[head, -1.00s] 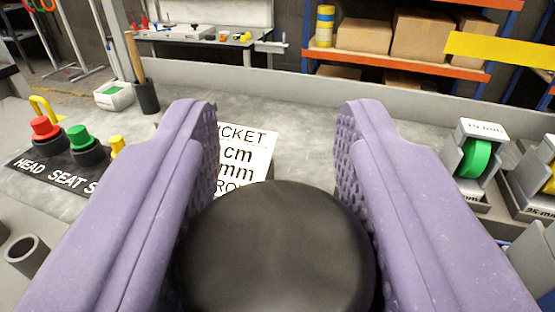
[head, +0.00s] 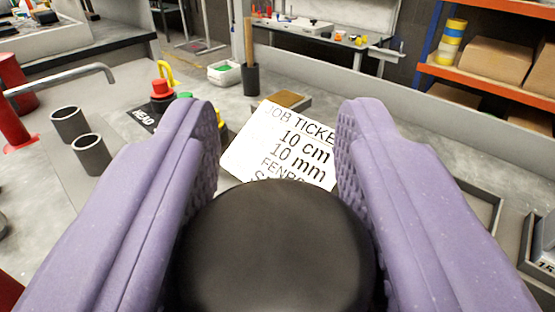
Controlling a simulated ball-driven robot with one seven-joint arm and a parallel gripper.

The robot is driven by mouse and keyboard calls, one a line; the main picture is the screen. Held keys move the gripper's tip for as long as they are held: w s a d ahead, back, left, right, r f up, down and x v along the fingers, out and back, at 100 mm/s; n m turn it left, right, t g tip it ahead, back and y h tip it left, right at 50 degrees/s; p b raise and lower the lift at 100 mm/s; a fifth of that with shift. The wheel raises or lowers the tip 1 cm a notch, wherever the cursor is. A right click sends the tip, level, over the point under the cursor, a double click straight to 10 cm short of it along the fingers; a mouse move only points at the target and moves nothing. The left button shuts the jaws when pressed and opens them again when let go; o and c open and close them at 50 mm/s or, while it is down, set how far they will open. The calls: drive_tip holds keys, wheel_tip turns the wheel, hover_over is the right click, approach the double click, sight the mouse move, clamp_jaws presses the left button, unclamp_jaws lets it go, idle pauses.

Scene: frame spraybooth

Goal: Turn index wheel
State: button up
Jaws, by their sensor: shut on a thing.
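My gripper (head: 279,125) has two purple padded fingers, one on each side of a round black knob (head: 275,250). It is shut on this knob, and the knob's smooth flat top faces me. The knob's lower edge and whatever lies under it are hidden, so I cannot see what it is mounted on. I see no other wheel-like part, and no index marks show on the knob. A white job ticket (head: 262,143) lies just beyond the knob, reading "10 cm" and "10 mm"; its right part is hidden by the right finger.
A red button (head: 162,88) stands beyond the left finger, with a green one partly hidden. Two grey tubes (head: 91,154) and a bent metal bar (head: 70,82) are at left. A dark cup (head: 250,80) holds a wooden handle. Grey trays (head: 481,205) are at right.

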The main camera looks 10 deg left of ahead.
drive_tip(key=shift+r, duration=0.1)
drive_tip(key=o, duration=1)
drive_tip(key=s, duration=0.2)
drive_tip(key=s+p, duration=0.1)
drive_tip(key=s, duration=0.2)
drive_tip(key=s+d+p, duration=0.1)
drive_tip(key=s, duration=0.1)
drive_tip(key=shift+s, duration=0.35)
drive_tip(key=shift+o, duration=0.2)
